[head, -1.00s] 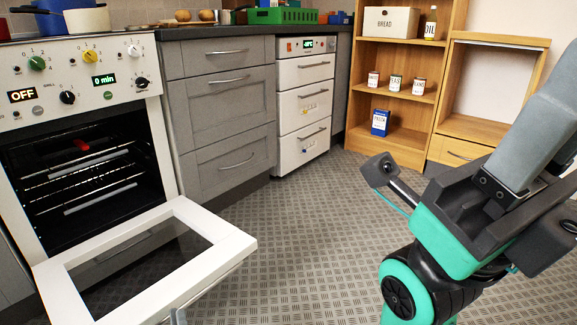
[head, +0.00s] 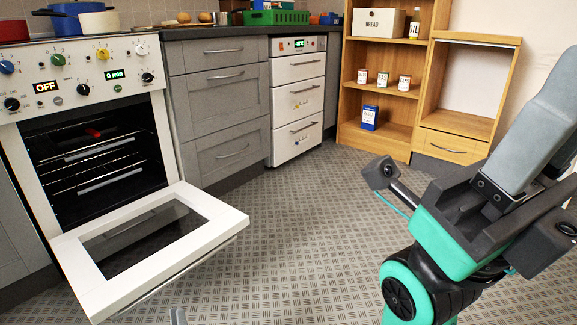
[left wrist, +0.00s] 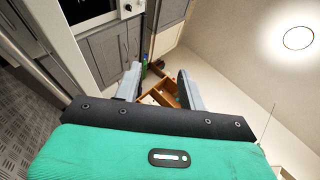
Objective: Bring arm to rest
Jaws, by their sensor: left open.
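My left gripper shows in the left wrist view (left wrist: 158,88), where its two grey fingers stand apart with nothing between them. In the head view only a small grey tip (head: 178,316) shows at the bottom edge, below the oven door, apparently part of that gripper. The rest of my left arm is out of the head view.
A white oven (head: 88,130) stands at the left with its door (head: 222,226) hanging open over the floor. Grey drawers (head: 222,110), a white drawer unit (head: 298,98) and a wooden shelf (head: 383,135) line the back. The middle floor (head: 300,230) is clear.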

